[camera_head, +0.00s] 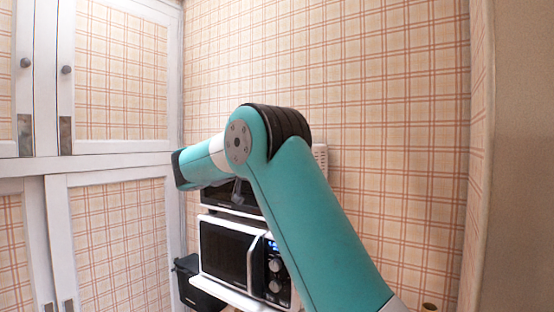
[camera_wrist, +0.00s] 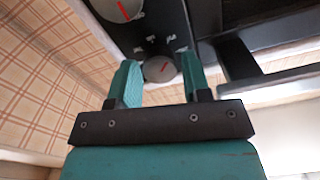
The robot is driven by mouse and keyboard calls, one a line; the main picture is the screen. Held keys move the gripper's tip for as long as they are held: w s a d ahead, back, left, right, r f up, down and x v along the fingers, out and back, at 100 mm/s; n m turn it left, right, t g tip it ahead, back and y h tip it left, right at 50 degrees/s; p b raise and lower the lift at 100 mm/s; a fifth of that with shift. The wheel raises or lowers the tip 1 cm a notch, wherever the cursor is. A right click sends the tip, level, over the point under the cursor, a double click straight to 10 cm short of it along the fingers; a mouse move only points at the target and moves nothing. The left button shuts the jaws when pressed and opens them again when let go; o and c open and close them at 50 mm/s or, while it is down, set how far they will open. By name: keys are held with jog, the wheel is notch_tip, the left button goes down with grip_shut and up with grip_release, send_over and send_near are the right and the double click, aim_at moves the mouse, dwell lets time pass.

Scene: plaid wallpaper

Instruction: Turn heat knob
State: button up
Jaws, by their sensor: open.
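In the wrist view, my gripper (camera_wrist: 160,62) is open, with its two teal fingers apart. A round grey knob (camera_wrist: 161,70) with a red mark shows between the fingertips, with a gap on each side. I cannot tell how deep the fingers reach around it. A larger grey knob (camera_wrist: 117,8) with a red line is cut off at the top edge. Both sit on a dark panel (camera_wrist: 150,30) with small white print, too blurred to read.
In the head view, a white microwave (camera_head: 205,226) with a black door and two knobs (camera_head: 276,265) stands below a dark appliance (camera_head: 222,197). A black bin-like object (camera_head: 187,266) is at its left. White-framed cupboards (camera_head: 110,172) fill the left side. Plaid wall is behind.

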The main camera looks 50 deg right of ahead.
jog(key=c, duration=0.6)
jog(key=shift+c, duration=0.2)
jog(key=shift+n, duration=0.4)
jog(key=shift+w+r+n+p, duration=0.1)
jog(key=shift+n+p, duration=3.95)
jog(key=shift+n, duration=4.35)
